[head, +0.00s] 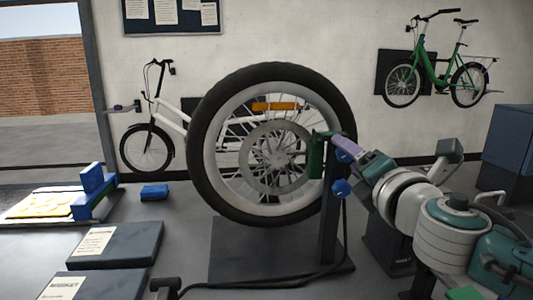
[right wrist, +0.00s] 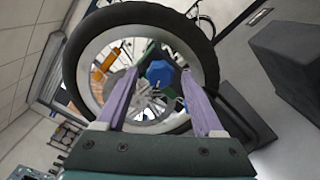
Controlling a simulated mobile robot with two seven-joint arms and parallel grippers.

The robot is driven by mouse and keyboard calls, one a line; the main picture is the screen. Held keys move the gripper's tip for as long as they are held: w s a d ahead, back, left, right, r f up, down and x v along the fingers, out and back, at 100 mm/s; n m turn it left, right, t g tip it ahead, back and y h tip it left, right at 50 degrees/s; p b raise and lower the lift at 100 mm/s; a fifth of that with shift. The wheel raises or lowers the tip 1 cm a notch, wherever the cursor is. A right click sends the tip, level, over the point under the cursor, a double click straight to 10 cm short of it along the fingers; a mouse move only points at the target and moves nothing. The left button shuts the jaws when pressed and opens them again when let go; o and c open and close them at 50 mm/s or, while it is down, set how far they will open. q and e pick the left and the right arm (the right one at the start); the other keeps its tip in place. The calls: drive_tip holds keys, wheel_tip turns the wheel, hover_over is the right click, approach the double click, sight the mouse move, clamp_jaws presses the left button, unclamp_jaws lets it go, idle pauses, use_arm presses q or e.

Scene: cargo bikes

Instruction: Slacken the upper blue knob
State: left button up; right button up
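Two blue knobs sit on the dark post of the wheel stand, one above the other. The upper blue knob (head: 344,156) is beside the green clamp (head: 316,156); the lower blue knob (head: 341,188) is just below. My right gripper (head: 347,150) reaches in from the right at the upper knob. In the right wrist view, my right gripper (right wrist: 158,78) has its lavender fingers apart, with a blue knob (right wrist: 159,72) showing between the tips. A gap shows on both sides, and I cannot tell how deep the knob lies between them. My left gripper is not in view.
A large wheel (head: 197,150) stands upright in the stand, left of the knobs. The stand's base plate (head: 235,262) and a cable lie below. Dark boxes (head: 128,240) and a blue block (head: 154,192) are at left. A green bike (head: 425,62) hangs on the wall.

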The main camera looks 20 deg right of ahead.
drive_tip(key=v, duration=1)
idle(0.5)
